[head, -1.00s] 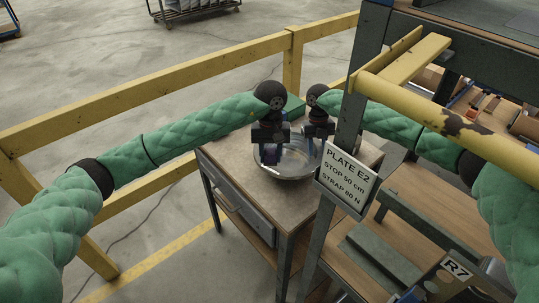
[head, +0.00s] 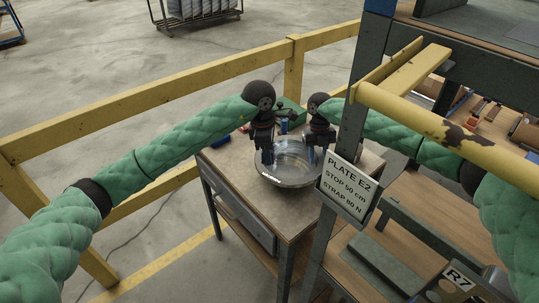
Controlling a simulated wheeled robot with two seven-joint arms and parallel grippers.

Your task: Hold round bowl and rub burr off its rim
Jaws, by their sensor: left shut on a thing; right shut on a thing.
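The round metal bowl (head: 289,172) sits on the small wooden-topped table, shiny and open side up. My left gripper (head: 266,158) points down at the bowl's left rim. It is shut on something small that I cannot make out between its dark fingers. My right gripper (head: 312,156) points down at the bowl's right back rim and is shut, apparently on that rim. The fingertips of both are partly lost against the bowl. No burr can be made out at this size.
The small table (head: 228,160) has bare top left of the bowl. A post with a "PLATE E2" sign (head: 348,187) stands close on the right. A yellow rail (head: 170,103) runs behind.

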